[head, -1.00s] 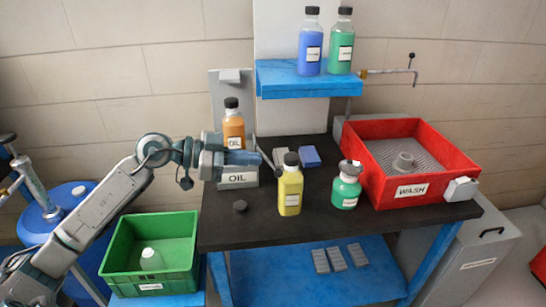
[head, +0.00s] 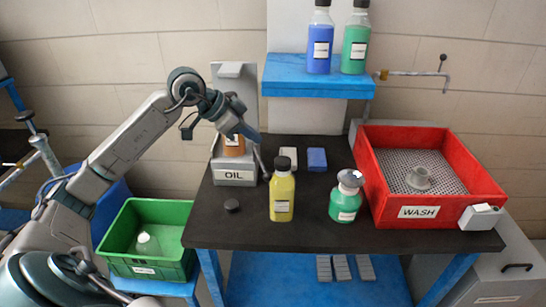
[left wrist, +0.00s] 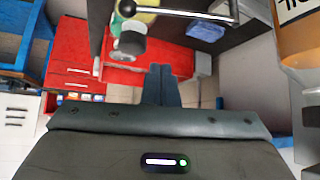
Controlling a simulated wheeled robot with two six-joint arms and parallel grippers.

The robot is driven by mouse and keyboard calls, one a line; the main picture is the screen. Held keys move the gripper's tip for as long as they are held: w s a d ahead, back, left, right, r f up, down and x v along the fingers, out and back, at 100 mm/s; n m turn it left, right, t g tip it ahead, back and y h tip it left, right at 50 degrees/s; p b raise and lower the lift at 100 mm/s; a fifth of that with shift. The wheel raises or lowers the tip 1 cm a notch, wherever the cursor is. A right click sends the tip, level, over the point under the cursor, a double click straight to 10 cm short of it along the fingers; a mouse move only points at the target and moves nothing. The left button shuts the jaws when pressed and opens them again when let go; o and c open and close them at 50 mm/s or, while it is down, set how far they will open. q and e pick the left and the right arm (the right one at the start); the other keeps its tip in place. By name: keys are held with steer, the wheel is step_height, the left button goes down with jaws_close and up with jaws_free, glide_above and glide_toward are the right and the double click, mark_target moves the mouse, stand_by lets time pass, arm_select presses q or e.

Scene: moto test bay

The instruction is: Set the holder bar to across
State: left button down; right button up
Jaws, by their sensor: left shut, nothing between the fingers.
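The oil holder (head: 234,176), a grey stand labelled OIL, is at the back left of the dark bench. The orange oil bottle (head: 234,147) stands in it, partly hidden behind my left gripper. The holder bar (head: 262,163) is a thin grey rod at the holder's right side, slanting down toward the front. In the left wrist view the bar (left wrist: 185,14) is metallic with a black ball end and points away from the bottle (left wrist: 300,40). My left gripper (head: 254,136) is shut and empty, just above the bar's upper end, and its closed fingers show in the wrist view (left wrist: 162,85). My right gripper is not in view.
A yellow bottle (head: 282,194) and a green flask (head: 346,200) stand in front on the bench. The red wash tray (head: 374,190) fills the right. A green crate (head: 120,252) is lower left.

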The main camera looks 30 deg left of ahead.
arm_select(q)
steer(key=p+x, duration=0.1)
steer(key=x, duration=0.2)
steer(key=shift+w+d+f+p, duration=0.2)
steer(key=shift+f+p, duration=0.05)
steer(key=shift+p, duration=0.05)
step_height(320, 180, down, 5)
steer(key=p, duration=0.3)
steer(key=shift+f, duration=0.2)
steer(key=shift+w, duration=0.1)
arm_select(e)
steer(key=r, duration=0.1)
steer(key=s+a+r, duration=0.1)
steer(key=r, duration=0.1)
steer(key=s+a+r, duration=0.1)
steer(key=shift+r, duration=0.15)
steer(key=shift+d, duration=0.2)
